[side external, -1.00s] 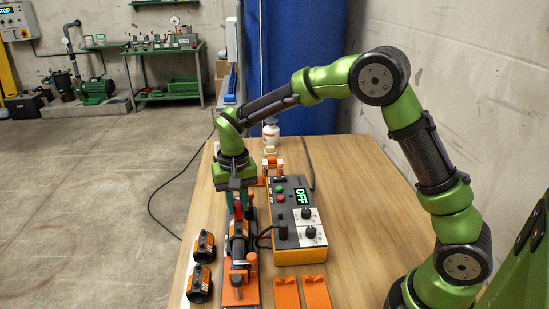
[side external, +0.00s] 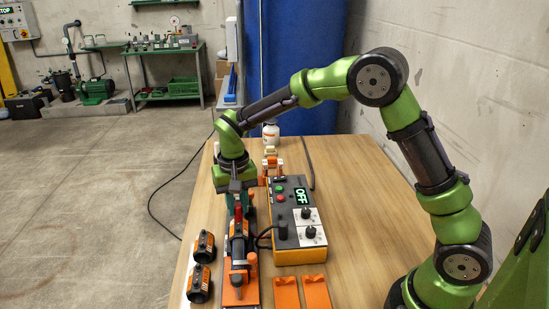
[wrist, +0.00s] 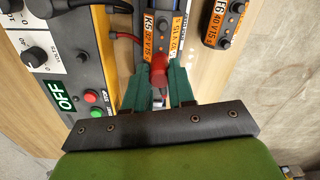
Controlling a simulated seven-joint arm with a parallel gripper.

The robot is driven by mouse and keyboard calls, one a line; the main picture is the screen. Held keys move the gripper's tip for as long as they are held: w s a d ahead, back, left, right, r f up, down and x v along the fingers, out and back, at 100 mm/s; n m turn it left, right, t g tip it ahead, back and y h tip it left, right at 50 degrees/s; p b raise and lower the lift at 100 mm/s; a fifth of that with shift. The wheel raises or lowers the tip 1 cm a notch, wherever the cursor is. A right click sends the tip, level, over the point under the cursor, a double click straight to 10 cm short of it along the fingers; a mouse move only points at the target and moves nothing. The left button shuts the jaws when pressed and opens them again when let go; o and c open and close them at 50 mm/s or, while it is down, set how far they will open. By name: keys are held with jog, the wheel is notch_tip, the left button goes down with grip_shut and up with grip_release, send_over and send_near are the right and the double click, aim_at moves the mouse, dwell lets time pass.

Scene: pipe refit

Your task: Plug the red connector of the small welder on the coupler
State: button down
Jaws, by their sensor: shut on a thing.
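My gripper (wrist: 160,88) is shut on the red connector (wrist: 158,72), which sits between its green fingertips in the wrist view. The connector's front lies at the near end of the orange-labelled coupler (wrist: 153,25); I cannot tell whether it is seated on the terminal. In the side view my gripper (side external: 239,208) points down over the far end of the coupler (side external: 238,247), which lies in the orange-ended clamp (side external: 240,294). The small welder (side external: 297,222) stands to the right, its display reading OFF. It also shows at the left of the wrist view (wrist: 75,70).
Two spare couplers, one farther (side external: 204,246) and one nearer (side external: 199,283), lie left of the clamp. Two orange blocks (side external: 316,292) lie at the front. A black cable (side external: 263,236) runs between welder and coupler. A white bottle (side external: 270,133) stands at the back. The table's right side is clear.

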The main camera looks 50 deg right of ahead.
jog(key=c, duration=0.9)
grip_release()
jog(key=shift+o, duration=0.9)
jog(key=shift+r, duration=3.75)
jog(key=shift+w, duration=0.1)
jog(key=s+d+r+n+t+y, duration=0.1)
jog(key=s+d+r+t, duration=0.1)
jog(key=s, duration=0.9)
jog(key=s+d+r+n+t+y, duration=0.1)
jog(key=s+r+t, duration=0.4)
jog(key=s, duration=0.6)
jog(key=shift+d+r, duration=0.5)
jog(key=shift+d, duration=0.05)
